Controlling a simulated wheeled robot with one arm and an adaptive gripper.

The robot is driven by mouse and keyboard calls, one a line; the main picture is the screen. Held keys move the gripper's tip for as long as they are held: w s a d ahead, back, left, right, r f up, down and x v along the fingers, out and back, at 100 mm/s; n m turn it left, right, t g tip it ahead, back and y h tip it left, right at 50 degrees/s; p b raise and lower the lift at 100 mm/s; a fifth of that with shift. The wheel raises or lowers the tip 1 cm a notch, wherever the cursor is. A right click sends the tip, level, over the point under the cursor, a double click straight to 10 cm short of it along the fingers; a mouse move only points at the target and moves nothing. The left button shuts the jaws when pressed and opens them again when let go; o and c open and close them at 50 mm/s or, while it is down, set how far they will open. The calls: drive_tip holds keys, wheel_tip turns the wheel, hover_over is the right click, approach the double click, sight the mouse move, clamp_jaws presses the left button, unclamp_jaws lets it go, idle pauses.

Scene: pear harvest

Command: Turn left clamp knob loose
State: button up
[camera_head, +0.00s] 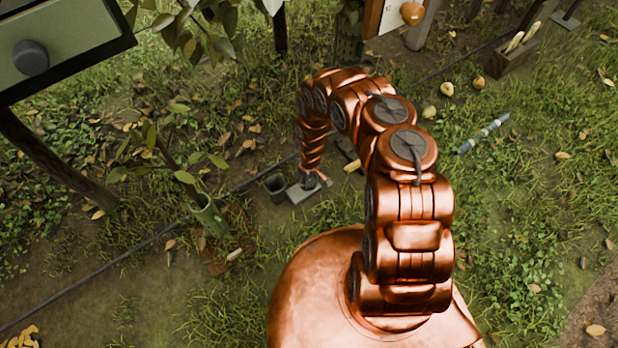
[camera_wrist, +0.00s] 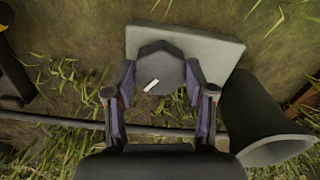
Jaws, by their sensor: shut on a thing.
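A dark round clamp knob (camera_wrist: 160,64) with a white mark on its face sits against a pale grey plate (camera_wrist: 218,50) in the wrist view. My gripper (camera_wrist: 160,80) has its two fingers on the left and right sides of the knob, shut on it. The white mark lies slanted, rising to the right. In the head view my gripper (camera_head: 315,180) is low at the ground over the grey plate (camera_head: 298,194), and the knob itself is mostly hidden there by my gripper.
A thin dark line (camera_head: 130,252) runs along the ground. A sapling in a green sleeve (camera_head: 208,214) stands to the left.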

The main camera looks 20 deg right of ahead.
sight(310, 181)
drive_tip(key=n+p, duration=0.1)
drive_tip(key=n, duration=0.1)
drive_tip(key=shift+r+n+p, duration=0.15)
drive_tip(key=shift+n+p, duration=0.2)
drive_tip(key=shift+n, duration=0.05)
drive_tip(key=shift+n+p, duration=1.1)
drive_tip(key=shift+n, duration=0.9)
drive_tip(key=o, duration=1.2)
drive_tip(key=shift+c, duration=0.2)
wheel_tip(310, 181, up, 12)
drive_tip(key=shift+f, duration=0.2)
